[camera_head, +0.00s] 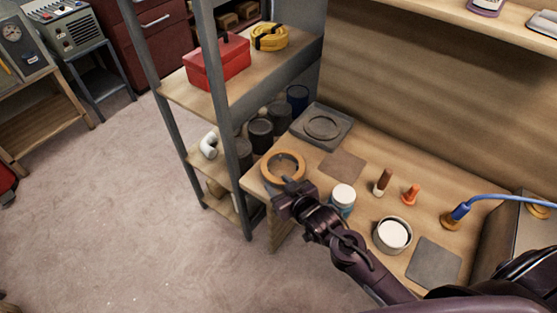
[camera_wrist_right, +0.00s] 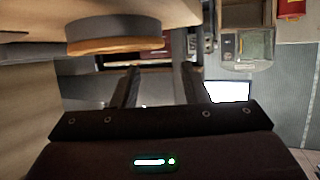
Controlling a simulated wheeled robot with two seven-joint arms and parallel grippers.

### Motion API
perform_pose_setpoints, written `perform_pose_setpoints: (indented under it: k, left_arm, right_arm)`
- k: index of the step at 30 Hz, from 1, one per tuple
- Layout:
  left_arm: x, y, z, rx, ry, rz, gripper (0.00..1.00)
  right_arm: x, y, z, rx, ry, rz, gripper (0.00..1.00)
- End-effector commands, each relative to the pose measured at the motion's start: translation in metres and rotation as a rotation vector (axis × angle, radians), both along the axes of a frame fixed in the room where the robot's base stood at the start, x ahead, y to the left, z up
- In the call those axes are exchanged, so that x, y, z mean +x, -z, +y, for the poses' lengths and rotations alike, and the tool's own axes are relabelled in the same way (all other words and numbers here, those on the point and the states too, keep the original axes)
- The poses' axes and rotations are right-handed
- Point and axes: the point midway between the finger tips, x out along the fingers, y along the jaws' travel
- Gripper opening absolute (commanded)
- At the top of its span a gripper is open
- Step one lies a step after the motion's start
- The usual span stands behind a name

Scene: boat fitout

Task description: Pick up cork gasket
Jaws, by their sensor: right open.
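A tan ring, which looks like the cork gasket (camera_head: 298,160), lies flat at the left end of the wooden bench. My right gripper (camera_head: 285,192) is over the bench edge at the near side of the ring, apart from it as far as I can tell. In the right wrist view, the ring (camera_wrist_right: 115,32) shows a grey side and an orange-tan face, above and left of the fingers. My right gripper (camera_wrist_right: 160,72) is open there, with nothing between its fingers. My left gripper is out of view.
A white-lidded jar (camera_head: 343,195) stands close right of my right gripper. A round tin (camera_head: 392,236), a brown-topped stick (camera_head: 382,182) and an orange cone (camera_head: 411,194) stand farther right. A grey plate (camera_head: 340,119) lies behind the ring. A shelf post (camera_head: 237,180) rises left of the bench.

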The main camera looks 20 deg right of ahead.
Motion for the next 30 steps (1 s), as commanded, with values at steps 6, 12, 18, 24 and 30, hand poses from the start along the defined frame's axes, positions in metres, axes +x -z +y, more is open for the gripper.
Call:
perform_pose_setpoints:
  k: [6,12,18,24,30]
  left_arm:
    - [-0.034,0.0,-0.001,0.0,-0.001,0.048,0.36]
    - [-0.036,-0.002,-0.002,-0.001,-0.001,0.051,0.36]
    - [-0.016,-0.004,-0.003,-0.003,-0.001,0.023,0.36]
    - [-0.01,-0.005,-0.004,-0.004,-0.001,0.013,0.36]
    - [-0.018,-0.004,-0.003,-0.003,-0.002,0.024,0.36]
  right_arm:
    - [0.023,0.01,0.004,0.0,0.0,0.0,0.41]
    - [0.047,0.023,0.008,0.0,0.0,0.0,0.41]
    - [0.056,0.028,0.011,0.0,0.0,0.0,0.41]
    - [0.055,0.028,0.011,0.0,0.0,0.001,0.35]
    - [0.055,0.028,0.011,-0.001,-0.001,0.001,0.09]
